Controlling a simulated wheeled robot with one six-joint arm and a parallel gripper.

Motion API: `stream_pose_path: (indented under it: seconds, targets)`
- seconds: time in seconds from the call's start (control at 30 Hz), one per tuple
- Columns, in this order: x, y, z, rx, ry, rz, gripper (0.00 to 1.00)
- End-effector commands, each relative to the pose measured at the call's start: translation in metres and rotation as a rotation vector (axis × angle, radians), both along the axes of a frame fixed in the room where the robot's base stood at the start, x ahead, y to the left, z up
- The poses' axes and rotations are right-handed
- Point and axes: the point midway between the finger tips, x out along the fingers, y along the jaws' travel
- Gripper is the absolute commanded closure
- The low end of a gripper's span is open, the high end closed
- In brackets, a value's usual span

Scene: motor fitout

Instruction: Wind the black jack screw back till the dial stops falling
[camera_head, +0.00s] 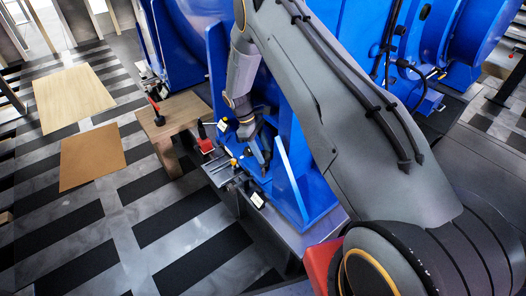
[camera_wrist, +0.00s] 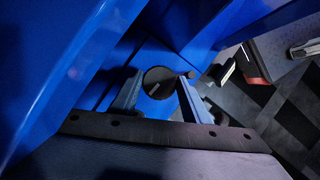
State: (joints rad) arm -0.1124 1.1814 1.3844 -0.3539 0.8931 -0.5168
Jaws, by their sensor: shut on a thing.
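My gripper (camera_wrist: 160,90) is shut on a dark round knob, which I take to be the head of the black jack screw (camera_wrist: 157,78). One finger is on each side of it, and a pale line marks its face. In the head view my gripper (camera_head: 263,160) reaches down beside the blue motor frame (camera_head: 298,185), and the screw cannot be made out there. A small white-faced item (camera_head: 222,125) stands left of the gripper and may be the dial. No reading is legible.
Blue plates rise close around my gripper. A red and black item (camera_head: 206,145) and a grey metal plate (camera_head: 219,171) lie to its left. Striped floor (camera_head: 130,215) is open at left, with two flat boards.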

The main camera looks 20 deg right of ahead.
Motion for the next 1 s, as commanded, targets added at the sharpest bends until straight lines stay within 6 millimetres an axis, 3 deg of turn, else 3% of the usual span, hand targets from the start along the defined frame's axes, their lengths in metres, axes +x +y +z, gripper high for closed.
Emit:
stream_pose_path:
  seconds: [1.0]
  targets:
    - [-0.0046,0.0011,0.0029,-0.001,0.000,0.915,0.79]
